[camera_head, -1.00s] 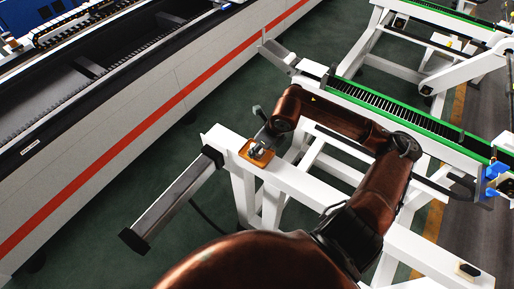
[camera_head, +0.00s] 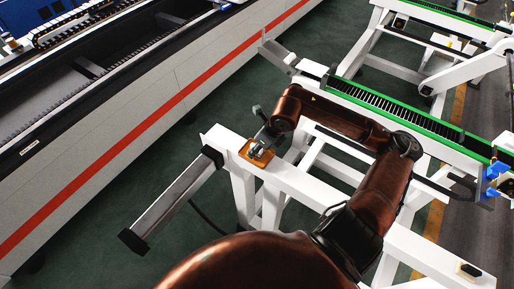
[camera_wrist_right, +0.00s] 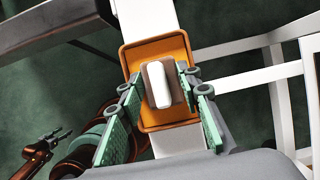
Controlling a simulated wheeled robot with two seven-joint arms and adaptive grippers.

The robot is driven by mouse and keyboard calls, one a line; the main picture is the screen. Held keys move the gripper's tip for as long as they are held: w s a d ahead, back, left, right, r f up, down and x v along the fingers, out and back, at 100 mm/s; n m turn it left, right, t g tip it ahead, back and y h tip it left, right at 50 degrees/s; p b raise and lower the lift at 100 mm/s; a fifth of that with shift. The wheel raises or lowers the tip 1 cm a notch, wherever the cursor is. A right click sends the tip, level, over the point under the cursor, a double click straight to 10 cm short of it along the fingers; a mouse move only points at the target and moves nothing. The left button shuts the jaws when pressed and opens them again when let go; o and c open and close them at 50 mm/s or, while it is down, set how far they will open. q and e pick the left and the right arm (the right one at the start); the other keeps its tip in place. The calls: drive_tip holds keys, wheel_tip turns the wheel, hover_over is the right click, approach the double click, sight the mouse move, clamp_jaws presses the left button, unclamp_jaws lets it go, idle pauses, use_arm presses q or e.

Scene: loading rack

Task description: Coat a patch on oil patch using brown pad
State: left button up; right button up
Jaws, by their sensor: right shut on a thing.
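The oil patch (camera_wrist_right: 157,51) is an orange-brown rectangle with a raised rim on top of a white frame beam; it also shows in the head view (camera_head: 246,149). The brown pad (camera_wrist_right: 147,66), with a white block on top, is over the middle of the patch. Whether it touches the surface is hard to tell. My right gripper (camera_wrist_right: 161,91) has its green fingers shut on the pad from both sides; it is small in the head view (camera_head: 261,144). My left gripper (camera_wrist_right: 60,134) appears small at the lower left of the wrist view, away from the patch; its jaw state is unclear.
The white beam (camera_head: 310,189) runs to the lower right, with a small dark block (camera_head: 470,270) at its far end. A grey bar (camera_head: 172,201) sticks out beside the patch. A long white machine with a red stripe (camera_head: 160,111) stands left. Green-edged conveyor (camera_head: 395,107) lies behind.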

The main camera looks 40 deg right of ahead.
drive_tip(key=shift+s, duration=0.1)
drive_tip(key=shift+r+p, duration=1.45)
drive_tip(key=shift+r, duration=2.05)
